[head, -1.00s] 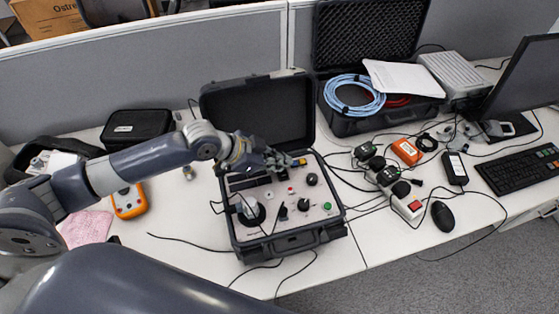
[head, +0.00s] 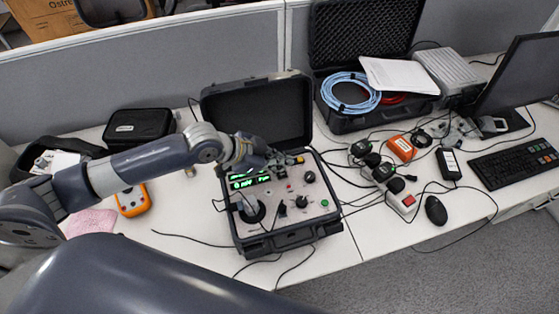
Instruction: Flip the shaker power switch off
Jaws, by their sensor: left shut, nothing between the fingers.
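The shaker (head: 323,228) is an open black case with a light control panel, its lid raised at the back. Its display (head: 250,181) is lit with green digits. The panel holds several knobs, a small red part (head: 290,187) and a green button (head: 324,203). I cannot tell which part is the power switch; it may be hidden by my gripper. My left gripper (head: 296,160) is shut and empty, with its fingertips over the panel's back right edge. I cannot tell whether they touch it. My right gripper is not in view.
An open foam-lined case with a blue cable (head: 347,107) stands behind right. Adapters, a power strip (head: 402,202), a mouse (head: 436,210) and a keyboard (head: 514,166) lie to the right. An orange meter (head: 133,200) lies left. Thin cables cross the white table.

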